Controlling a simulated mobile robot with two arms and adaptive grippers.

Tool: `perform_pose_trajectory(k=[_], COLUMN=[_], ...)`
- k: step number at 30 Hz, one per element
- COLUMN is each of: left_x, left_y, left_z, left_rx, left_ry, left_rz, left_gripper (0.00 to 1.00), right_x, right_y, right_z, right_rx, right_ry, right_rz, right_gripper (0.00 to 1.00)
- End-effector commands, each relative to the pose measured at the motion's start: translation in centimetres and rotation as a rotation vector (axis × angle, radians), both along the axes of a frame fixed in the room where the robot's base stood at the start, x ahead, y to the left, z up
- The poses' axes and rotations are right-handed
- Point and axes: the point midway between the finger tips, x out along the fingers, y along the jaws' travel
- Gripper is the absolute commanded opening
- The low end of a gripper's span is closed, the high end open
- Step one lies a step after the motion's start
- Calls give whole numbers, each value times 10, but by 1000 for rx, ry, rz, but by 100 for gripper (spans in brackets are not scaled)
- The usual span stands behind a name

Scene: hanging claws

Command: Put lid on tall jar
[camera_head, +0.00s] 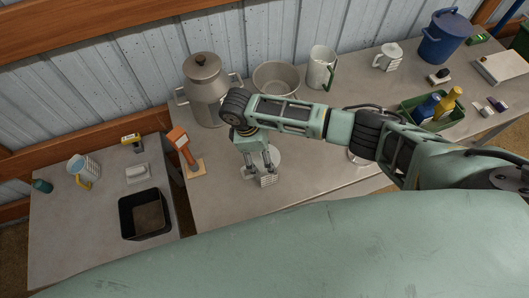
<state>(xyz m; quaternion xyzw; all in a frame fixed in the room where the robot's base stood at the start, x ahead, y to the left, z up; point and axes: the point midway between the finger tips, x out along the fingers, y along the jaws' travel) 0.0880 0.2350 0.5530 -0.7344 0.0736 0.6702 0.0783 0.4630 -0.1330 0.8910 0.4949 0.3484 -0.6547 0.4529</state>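A tall grey metal jar (205,88) with two side handles stands upright near the back wall. A pale round disc (274,156), perhaps a lid, lies partly hidden behind the gripper. I cannot tell whether the fingers touch it. My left gripper is not in view.
A grey bowl (276,77) and a tall mug (320,68) stand right of the jar. An orange-handled tool (181,146) is left of the gripper. A black bin (145,232) is on the left table. A green tray (433,110) and blue bucket (445,40) are at right.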

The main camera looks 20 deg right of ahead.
Motion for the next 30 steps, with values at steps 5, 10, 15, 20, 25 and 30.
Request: perform_pose_trajectory(k=[5, 10, 15, 20, 25, 30], left_x=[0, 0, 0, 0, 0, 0], left_y=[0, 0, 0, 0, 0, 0], left_z=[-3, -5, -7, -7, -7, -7], left_rx=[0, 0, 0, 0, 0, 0], left_ry=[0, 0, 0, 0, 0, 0], left_rz=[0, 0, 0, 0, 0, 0], left_gripper=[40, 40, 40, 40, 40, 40], right_x=[0, 0, 0, 0, 0, 0], right_y=[0, 0, 0, 0, 0, 0], right_z=[-5, -10, -14, -14, -14, -14], right_rx=[0, 0, 0, 1, 0, 0], right_ry=[0, 0, 0, -1, 0, 0], right_rz=[0, 0, 0, 0, 0, 0], right_gripper=[53, 53, 53, 86, 97, 97])
